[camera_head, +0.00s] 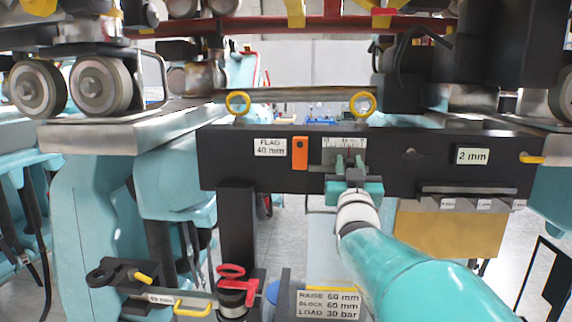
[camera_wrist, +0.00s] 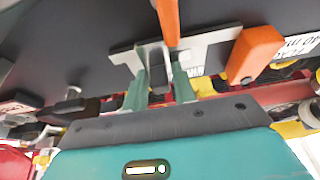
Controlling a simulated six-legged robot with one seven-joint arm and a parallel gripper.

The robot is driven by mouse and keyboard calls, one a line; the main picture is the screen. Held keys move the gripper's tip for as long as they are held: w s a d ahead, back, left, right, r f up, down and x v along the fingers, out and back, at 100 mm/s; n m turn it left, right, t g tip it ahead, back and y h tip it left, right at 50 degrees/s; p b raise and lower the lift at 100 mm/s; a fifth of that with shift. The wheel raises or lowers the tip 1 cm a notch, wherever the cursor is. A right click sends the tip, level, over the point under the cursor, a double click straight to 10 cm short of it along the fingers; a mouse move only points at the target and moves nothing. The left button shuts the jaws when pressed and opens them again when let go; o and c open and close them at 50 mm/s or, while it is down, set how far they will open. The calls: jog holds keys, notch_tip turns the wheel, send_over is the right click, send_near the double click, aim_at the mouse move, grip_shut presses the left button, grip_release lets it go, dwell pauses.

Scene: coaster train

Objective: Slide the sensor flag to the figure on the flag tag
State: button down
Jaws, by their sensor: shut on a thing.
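The flag tag (camera_head: 270,148) is a white label reading FLAG 40 mm on a black beam (camera_head: 430,178). It shows upside down and cut off at the right edge of the wrist view (camera_wrist: 300,44). A pale scale plate (camera_head: 345,142) is on the beam to its right; its figures are too small to read. My gripper (camera_head: 350,163) is at the scale plate, its green fingers shut on a small tab, which I take for the sensor flag. In the wrist view, an orange strip (camera_wrist: 167,20) rises from between the fingers (camera_wrist: 161,75). The fingers hide much of the flag.
An orange block (camera_head: 300,153) sits between tag and scale. A 2 mm label (camera_head: 473,156) and a yellow pin (camera_head: 531,158) are at the right. Yellow rings (camera_head: 238,103) stand above the beam. Below left are a red-handled part (camera_head: 232,272) and a RAISE/BLOCK/LOAD sign (camera_head: 328,304).

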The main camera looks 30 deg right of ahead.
jog(key=shift+w+a, duration=0.3)
jog(key=shift+a, duration=0.15)
jog(key=c, duration=1.3)
grip_release()
jog(key=v, duration=1.3)
jog(key=shift+s+a+f, duration=0.2)
jog(key=shift+s, duration=0.1)
